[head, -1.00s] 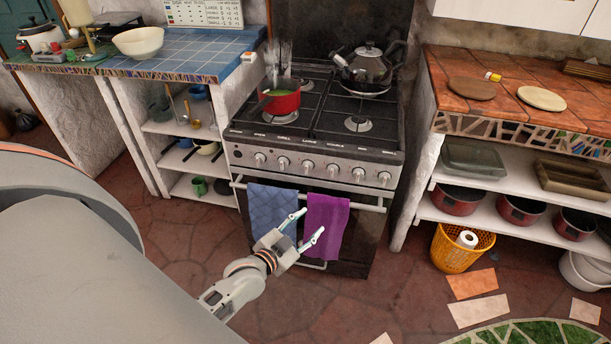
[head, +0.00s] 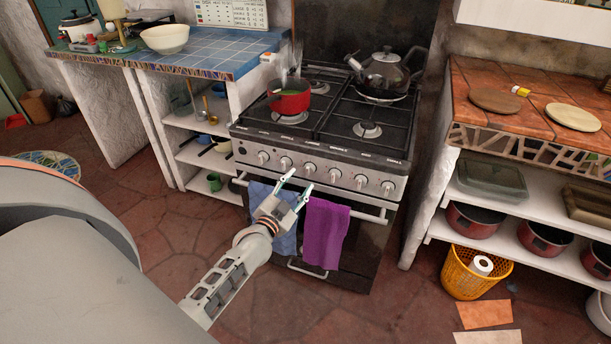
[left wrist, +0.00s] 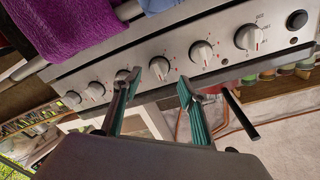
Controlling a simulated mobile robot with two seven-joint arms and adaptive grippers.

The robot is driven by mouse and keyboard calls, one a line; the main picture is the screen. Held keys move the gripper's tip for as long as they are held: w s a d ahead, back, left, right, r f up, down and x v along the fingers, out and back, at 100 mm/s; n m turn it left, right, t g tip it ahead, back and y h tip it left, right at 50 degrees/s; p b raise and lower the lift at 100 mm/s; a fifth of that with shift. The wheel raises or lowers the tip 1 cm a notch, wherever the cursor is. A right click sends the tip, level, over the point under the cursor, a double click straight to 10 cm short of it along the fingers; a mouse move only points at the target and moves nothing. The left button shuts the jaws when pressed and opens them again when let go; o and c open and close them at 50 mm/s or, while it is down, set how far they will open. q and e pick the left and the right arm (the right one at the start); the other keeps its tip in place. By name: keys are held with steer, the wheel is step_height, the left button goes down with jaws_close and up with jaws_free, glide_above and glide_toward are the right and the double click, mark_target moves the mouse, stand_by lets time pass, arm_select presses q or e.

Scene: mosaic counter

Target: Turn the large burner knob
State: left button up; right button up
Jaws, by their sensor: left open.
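The stove's front panel (head: 325,172) carries a row of several round silver knobs. Its labels are too small to read in the head view, so I cannot confirm which knob is the large burner's. My left gripper (head: 299,180) is open and empty, fingers pointing at the panel, just below the third knob from the left (head: 309,169). In the left wrist view, a knob (left wrist: 160,67) shows between and beyond the two open fingertips (left wrist: 159,79), with a gap around it; contact is not visible. Another knob (left wrist: 202,54) is beside the right finger. My right gripper is out of view.
A blue towel (head: 262,195) and a purple towel (head: 325,235) hang from the oven handle (head: 366,216) below the knobs. A red pot (head: 290,98) and a kettle (head: 388,72) stand on the stove top. A yellow basket (head: 476,273) is on the floor at right.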

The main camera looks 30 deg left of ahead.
mark_target(306, 173)
arm_select(q)
steer(key=shift+w+a+b, duration=0.2)
steer(key=shift+w, duration=1.1)
steer(key=shift+w+a+b, duration=0.15)
steer(key=shift+w+a, duration=0.05)
steer(key=shift+w, duration=1.05)
steer(key=c, duration=1.1)
